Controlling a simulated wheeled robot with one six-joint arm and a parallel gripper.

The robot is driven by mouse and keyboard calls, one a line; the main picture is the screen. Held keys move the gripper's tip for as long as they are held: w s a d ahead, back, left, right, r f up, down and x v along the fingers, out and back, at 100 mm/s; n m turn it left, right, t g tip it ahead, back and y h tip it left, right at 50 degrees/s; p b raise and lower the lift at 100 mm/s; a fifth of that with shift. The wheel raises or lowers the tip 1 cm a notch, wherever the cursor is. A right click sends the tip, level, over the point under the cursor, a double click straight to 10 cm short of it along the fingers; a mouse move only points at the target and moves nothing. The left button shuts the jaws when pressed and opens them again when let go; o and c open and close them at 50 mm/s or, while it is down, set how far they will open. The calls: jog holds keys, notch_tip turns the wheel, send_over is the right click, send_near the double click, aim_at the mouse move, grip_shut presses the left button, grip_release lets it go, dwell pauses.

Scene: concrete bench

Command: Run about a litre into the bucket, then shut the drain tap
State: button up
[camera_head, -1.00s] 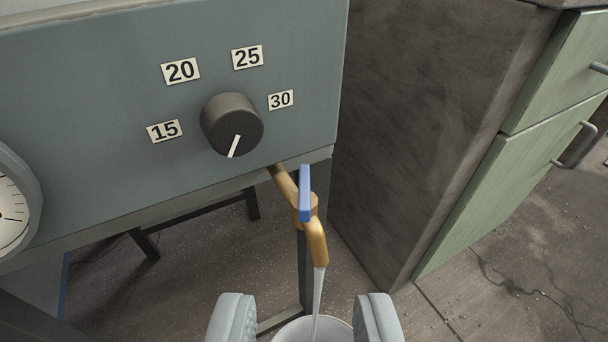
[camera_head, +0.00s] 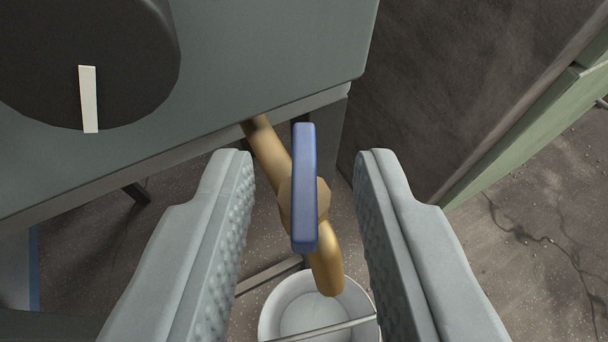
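The drain tap (camera_head: 326,265) is a brass pipe that slopes down from under the grey-green tank. Its blue lever handle (camera_head: 305,188) stands upright in the picture, in front of the brass body. My gripper (camera_head: 305,165) is open, with one pale grey finger on each side of the handle and a gap on both sides. The white bucket (camera_head: 270,312) is on the floor below the spout, its lower part cut off by the frame. A paler round area shows inside it; I cannot tell the water level. No stream is visible below the spout now.
A black knob (camera_head: 85,60) with a white pointer line is on the tank front (camera_head: 270,50) at upper left. A dark concrete block (camera_head: 450,80) stands close on the right, with a green cabinet (camera_head: 510,145) beyond it. Cracked floor (camera_head: 520,240) lies at lower right.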

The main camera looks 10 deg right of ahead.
jog(key=shift+c, duration=0.2)
grip_shut()
jog(key=shift+d+r+n+y, duration=0.1)
jog(key=shift+d+n+y, duration=0.05)
jog(key=shift+n+y, duration=0.75)
jog(key=shift+o, duration=0.2)
grip_release()
jog(key=v, duration=1.7)
jog(key=shift+s, duration=0.3)
jog(key=shift+d, duration=0.1)
